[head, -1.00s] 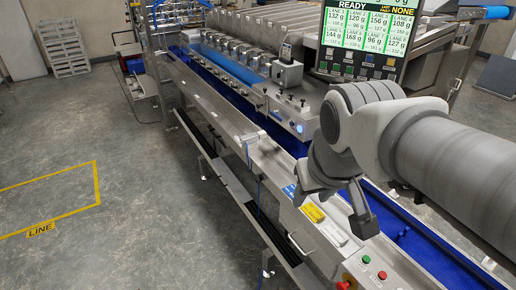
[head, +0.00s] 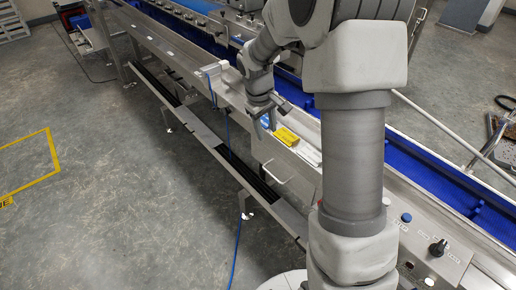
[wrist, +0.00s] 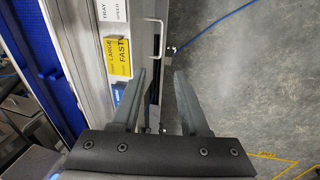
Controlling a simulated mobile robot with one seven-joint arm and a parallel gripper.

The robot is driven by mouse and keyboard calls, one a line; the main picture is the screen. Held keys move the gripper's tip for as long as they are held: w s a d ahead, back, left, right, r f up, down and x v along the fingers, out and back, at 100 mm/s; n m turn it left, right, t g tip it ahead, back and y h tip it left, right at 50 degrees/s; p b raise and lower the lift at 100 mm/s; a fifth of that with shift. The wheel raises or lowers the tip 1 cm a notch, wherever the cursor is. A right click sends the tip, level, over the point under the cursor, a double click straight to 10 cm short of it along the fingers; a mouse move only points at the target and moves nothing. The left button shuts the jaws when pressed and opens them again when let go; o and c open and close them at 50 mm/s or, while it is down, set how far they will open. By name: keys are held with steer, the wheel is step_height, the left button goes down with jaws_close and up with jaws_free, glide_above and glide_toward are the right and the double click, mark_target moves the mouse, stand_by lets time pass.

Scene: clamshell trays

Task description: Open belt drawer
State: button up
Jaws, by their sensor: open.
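A metal bar handle (head: 270,173) is on the front side of the conveyor frame, below the yellow and white labels; I take it as the belt drawer's handle. In the wrist view the handle (wrist: 162,35) lies beyond my fingertips, near the top. My gripper (head: 273,114) is above the frame's front edge, up and left of the handle, apart from it. In the wrist view my gripper (wrist: 159,80) is open and empty, its two fingers spread. The drawer's outline cannot be made out; my arm covers part of the machine.
A yellow label (head: 286,137) and a white label (head: 308,153) sit on the ledge by the handle. The blue belt channel (head: 398,176) runs behind. A button panel (head: 430,240) is at lower right. A blue cable (head: 238,250) hangs to the floor. The floor at left is clear.

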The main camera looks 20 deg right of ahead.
steer(key=b, duration=0.1)
glide_toward(272, 175)
steer(key=shift+n+g, duration=0.3)
steer(key=f+b, duration=0.1)
steer(key=f, duration=0.1)
steer(key=d+f+b, duration=0.1)
steer(key=f+b, duration=0.1)
steer(key=f, duration=0.1)
steer(key=w+f+b, duration=0.1)
steer(key=f+b, duration=0.1)
steer(key=shift+d+f, duration=0.2)
steer(key=shift+f, duration=0.05)
jaws_close()
stand_by(0.9)
